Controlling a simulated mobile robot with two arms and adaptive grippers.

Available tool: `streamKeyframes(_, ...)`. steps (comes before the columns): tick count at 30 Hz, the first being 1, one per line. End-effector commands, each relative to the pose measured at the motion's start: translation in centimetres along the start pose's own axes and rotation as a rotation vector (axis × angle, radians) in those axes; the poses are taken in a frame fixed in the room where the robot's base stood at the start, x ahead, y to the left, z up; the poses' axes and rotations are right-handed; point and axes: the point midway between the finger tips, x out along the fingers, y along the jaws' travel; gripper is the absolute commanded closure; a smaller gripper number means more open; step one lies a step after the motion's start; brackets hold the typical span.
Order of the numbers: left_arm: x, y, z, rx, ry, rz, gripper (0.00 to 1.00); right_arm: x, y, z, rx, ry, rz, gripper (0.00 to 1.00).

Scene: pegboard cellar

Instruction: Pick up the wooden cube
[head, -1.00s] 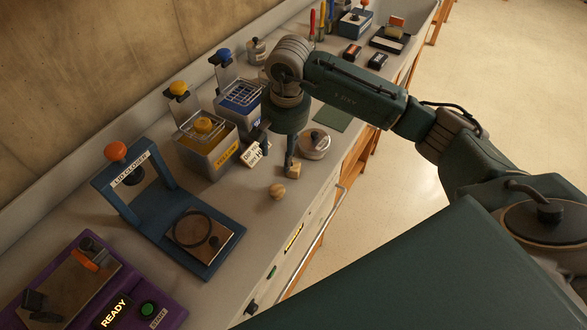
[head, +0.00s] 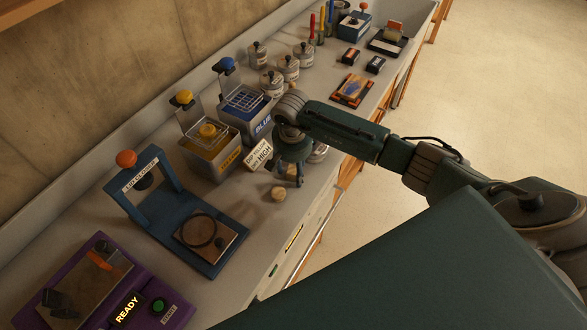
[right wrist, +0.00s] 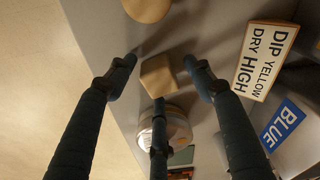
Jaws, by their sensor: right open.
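The wooden cube (right wrist: 158,76) sits on the bench in the right wrist view, framed by the spread fingers of my right gripper (right wrist: 160,64). The gripper is open, with two fingers on either side of the cube and a third below it in the picture. I cannot tell whether any finger touches it. In the head view my right gripper (head: 289,178) points down at the bench and mostly hides the cube. A round wooden piece (head: 278,194) lies close beside it; it also shows at the top of the right wrist view (right wrist: 146,8). My left gripper is not in view.
A sign (head: 258,154) reading "DIP YELLOW DRY HIGH" stands by the yellow bath (head: 212,166) and blue bath (head: 258,128). A round metal-looking container (right wrist: 172,128) is close behind the cube. A blue press (head: 160,222) stands left. The bench's front edge is near.

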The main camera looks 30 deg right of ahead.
Motion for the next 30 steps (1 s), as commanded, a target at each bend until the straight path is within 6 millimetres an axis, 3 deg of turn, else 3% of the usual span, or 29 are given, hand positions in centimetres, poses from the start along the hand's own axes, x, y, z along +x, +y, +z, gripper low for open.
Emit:
streamKeyframes(7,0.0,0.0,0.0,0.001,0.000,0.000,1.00,0.2,0.0,0.0,-0.001,0.001,-0.001,0.50)
streamKeyframes(12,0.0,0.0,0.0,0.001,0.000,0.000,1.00,0.2,0.0,0.0,0.000,0.000,-0.001,0.82)
streamKeyframes(23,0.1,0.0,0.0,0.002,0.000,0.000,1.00,0.0,-0.1,-0.1,0.000,0.001,-0.001,0.82)
streamKeyframes(30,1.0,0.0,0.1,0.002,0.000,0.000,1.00,-2.0,-0.1,-0.4,-0.001,0.004,-0.003,0.82)
